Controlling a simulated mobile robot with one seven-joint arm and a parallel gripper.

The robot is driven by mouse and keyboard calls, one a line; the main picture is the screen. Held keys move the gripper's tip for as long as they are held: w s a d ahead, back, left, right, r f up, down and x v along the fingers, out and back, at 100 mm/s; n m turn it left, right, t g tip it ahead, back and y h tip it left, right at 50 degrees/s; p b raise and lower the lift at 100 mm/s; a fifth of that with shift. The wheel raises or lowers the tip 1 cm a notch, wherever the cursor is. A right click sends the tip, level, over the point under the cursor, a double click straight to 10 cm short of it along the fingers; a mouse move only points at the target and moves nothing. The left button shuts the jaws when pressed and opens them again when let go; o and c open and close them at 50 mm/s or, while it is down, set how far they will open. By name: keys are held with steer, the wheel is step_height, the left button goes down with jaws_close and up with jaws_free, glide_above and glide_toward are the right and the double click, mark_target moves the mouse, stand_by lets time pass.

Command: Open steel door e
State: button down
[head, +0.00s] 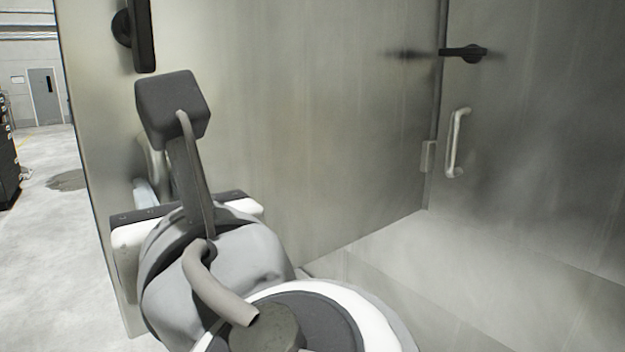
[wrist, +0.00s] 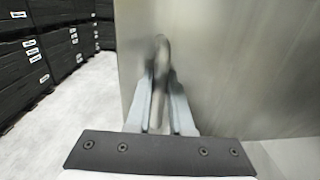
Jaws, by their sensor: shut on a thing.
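A steel door (head: 300,110) fills the middle of the head view and stands at an angle to the steel panel on its right. Its free edge is at the left, and it also shows in the wrist view (wrist: 240,70). My gripper (wrist: 162,100) is shut on the door's pull handle (wrist: 161,55), with one finger on each side of it. In the head view my gripper (head: 146,190) is at the door's left part, and my wrist hides most of the handle (head: 150,158). A black lever (head: 142,35) sits on the door above the handle.
A steel panel (head: 550,140) at the right carries a pale pull handle (head: 457,143) and a black lever (head: 463,52). Open floor (head: 45,240) lies left of the door. Stacked black crates (wrist: 60,55) stand to the left in the wrist view.

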stand_by(0.3)
steer(key=c, duration=1.1)
jaws_free()
steer(key=shift+d+r, duration=0.1)
steer(key=shift+s+d+r+p, duration=0.15)
steer(key=shift+s+d+p, duration=0.2)
steer(key=shift+s+p, duration=0.25)
steer(key=shift+f+p+v, duration=0.2)
steer(key=shift+p+v, duration=2.35)
steer(key=shift+v, duration=5.45)
steer(key=shift+w, duration=0.1)
